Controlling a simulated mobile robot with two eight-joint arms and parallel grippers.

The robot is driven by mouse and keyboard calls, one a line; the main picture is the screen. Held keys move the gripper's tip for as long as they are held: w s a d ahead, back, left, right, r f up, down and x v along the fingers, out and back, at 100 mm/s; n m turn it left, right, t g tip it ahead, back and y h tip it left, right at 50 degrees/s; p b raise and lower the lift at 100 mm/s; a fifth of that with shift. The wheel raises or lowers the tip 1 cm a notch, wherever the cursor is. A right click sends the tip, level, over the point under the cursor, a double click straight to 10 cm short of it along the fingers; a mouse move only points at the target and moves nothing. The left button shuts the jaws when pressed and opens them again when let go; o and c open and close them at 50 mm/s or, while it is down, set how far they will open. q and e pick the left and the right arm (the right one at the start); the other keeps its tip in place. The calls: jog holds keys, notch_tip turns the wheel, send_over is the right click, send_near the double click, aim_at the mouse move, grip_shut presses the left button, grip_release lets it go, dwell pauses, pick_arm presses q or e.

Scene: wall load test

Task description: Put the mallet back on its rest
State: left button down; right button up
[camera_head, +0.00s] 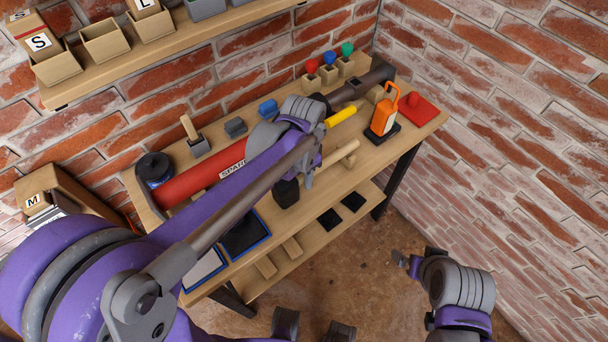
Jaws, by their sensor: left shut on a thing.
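The mallet shows as a black head (287,193) and a pale wooden handle (341,153) pointing up and right, over the front part of the workbench. My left gripper (308,177) is shut on the mallet, at the handle near the head. The fingers and wrist hide part of the grip. I cannot pick out the rest for certain; a small wooden peg shows just under the handle's far end, and I cannot tell whether they touch. My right gripper (404,261) hangs off the bench at lower right, its jaws unclear.
A shelf (190,40) with bins hangs above. The floor at right is clear.

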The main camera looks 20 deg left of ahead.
pick_arm(q)
jog(key=shift+f+b, duration=0.4)
jog(key=shift+f, duration=0.25)
pick_arm(e)
jog(key=shift+s+f, duration=0.15)
jog(key=shift+f, duration=0.35)
pick_arm(q)
jog(key=c, duration=0.6)
grip_release()
jog(key=shift+o, duration=0.4)
jog(key=o, duration=0.5)
jog(key=shift+r, duration=0.15)
pick_arm(e)
jog(key=shift+r, duration=0.1)
pick_arm(q)
jog(key=shift+r+p, duration=2.3)
jog(key=shift+r, duration=1.6)
pick_arm(e)
notch_tip(320, 180, up, 6)
jog(key=w, duration=0.2)
